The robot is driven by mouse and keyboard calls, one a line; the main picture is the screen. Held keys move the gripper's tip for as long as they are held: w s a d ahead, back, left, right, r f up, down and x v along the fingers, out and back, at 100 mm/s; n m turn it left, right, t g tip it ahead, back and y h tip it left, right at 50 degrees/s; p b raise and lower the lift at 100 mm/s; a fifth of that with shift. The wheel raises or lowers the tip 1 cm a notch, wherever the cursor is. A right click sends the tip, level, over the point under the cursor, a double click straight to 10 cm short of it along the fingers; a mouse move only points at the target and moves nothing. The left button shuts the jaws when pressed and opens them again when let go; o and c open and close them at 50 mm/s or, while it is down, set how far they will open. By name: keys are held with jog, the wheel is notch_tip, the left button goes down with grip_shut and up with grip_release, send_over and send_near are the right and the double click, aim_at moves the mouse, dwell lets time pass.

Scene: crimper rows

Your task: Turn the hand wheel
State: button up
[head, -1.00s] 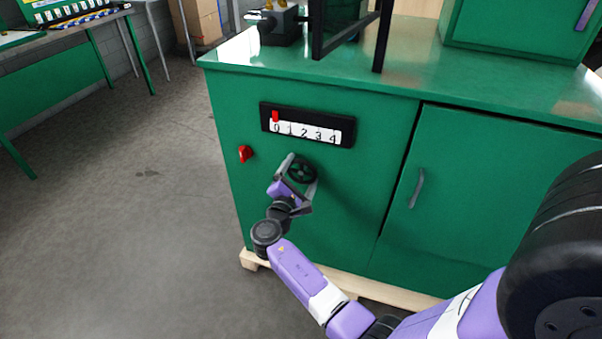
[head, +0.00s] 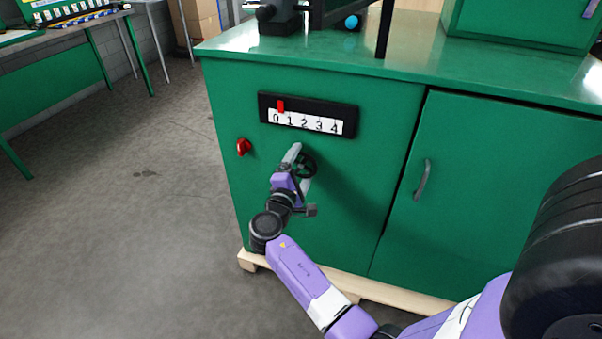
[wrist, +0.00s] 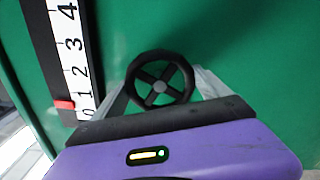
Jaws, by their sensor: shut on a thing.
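The black hand wheel (head: 307,166) with four spokes is on the green cabinet's front, below the scale. It also shows in the wrist view (wrist: 160,82), with my gripper's grey fingers on both sides of its rim. My gripper (head: 296,170) is shut on the wheel. The black-framed scale (head: 308,117) reads 0 to 4. Its red pointer (head: 281,106) stands between 0 and 1; in the wrist view the red pointer (wrist: 64,105) is also a little past 0.
A red knob (head: 243,147) is left of the wheel. The cabinet door with a grey handle (head: 422,181) is to the right. A black-framed device (head: 345,15) stands on the green cabinet top (head: 440,60). The floor at left is clear.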

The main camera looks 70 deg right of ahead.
jog(key=m+b, duration=0.4)
jog(key=shift+f, duration=0.3)
jog(key=shift+r+m+b, duration=0.15)
jog(key=shift+m+b, duration=0.85)
jog(key=shift+m, duration=0.2)
jog(key=shift+r, duration=0.1)
jog(key=o, duration=1.2)
jog(key=shift+a, duration=0.1)
jog(key=a, duration=0.7)
jog(key=shift+s+a+p, duration=0.3)
jog(key=shift+s, duration=0.05)
